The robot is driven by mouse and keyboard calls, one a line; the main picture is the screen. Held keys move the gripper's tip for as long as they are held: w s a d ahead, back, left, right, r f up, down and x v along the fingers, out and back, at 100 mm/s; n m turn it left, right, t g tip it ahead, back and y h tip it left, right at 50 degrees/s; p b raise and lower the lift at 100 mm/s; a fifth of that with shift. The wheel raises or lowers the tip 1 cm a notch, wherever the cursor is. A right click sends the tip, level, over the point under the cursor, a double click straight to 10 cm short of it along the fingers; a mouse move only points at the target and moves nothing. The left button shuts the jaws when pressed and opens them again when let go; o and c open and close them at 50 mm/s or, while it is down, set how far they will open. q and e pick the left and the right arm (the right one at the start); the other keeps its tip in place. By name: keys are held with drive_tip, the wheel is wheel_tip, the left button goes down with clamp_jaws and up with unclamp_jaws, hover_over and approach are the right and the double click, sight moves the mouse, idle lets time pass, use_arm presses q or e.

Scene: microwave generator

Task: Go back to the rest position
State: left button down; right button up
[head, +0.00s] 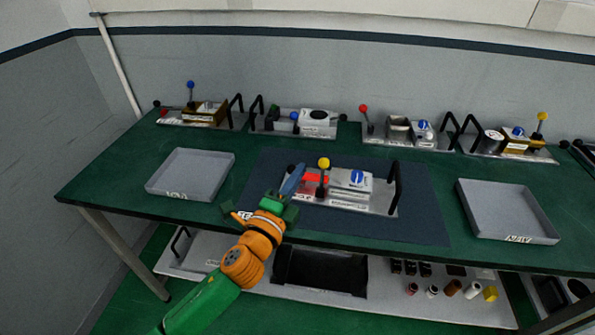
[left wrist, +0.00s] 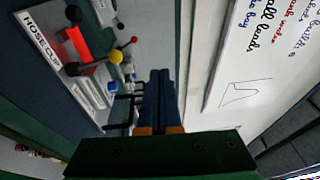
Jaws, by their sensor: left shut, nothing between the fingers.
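My left arm comes in from the lower left of the head view, and its gripper (head: 292,180) is at the left end of the central fixture plate (head: 345,203), which lies on the dark mat. The blue fingers are shut with nothing between them; they also show in the left wrist view (left wrist: 160,95). The plate carries a yellow-knobbed lever (head: 323,163), a red part (head: 316,179), a white block with a blue knob (head: 357,178) and a black handle. In the head view the fingers overlap the plate's left end; I cannot tell whether they touch it. My right gripper is not in view.
A grey tray (head: 190,191) lies on the left of the green table (head: 120,172), another tray (head: 507,238) on the right. Several fixture plates with levers and handles (head: 405,142) stand along the back. Below is a shelf (head: 440,301) with small parts. The mat's right part (head: 425,222) is clear.

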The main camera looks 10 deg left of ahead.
use_arm(q)
drive_tip(key=s+a+f+n+g+y, duration=0.6)
drive_tip(key=s+f+n, duration=0.3)
drive_tip(key=f+n, duration=0.35)
drive_tip(key=s+a+f+n+g, duration=0.1)
drive_tip(key=s+f+n+g, duration=0.15)
drive_tip(key=s, duration=0.35)
drive_tip(key=s+a+f+n+g+h, duration=0.1)
drive_tip(key=s+f+n+g, duration=0.15)
drive_tip(key=s, duration=0.35)
drive_tip(key=s+a+f+n+g, duration=0.1)
drive_tip(key=s+f+n+g, duration=0.1)
drive_tip(key=s+f+g, duration=0.3)
drive_tip(key=s+f, duration=0.4)
drive_tip(key=f, duration=1.2)
drive_tip(key=s+a+f+g, duration=0.1)
drive_tip(key=s+a+f, duration=0.1)
drive_tip(key=s+f, duration=0.8)
drive_tip(key=shift+s+m, duration=0.35)
drive_tip(key=shift+s, duration=0.75)
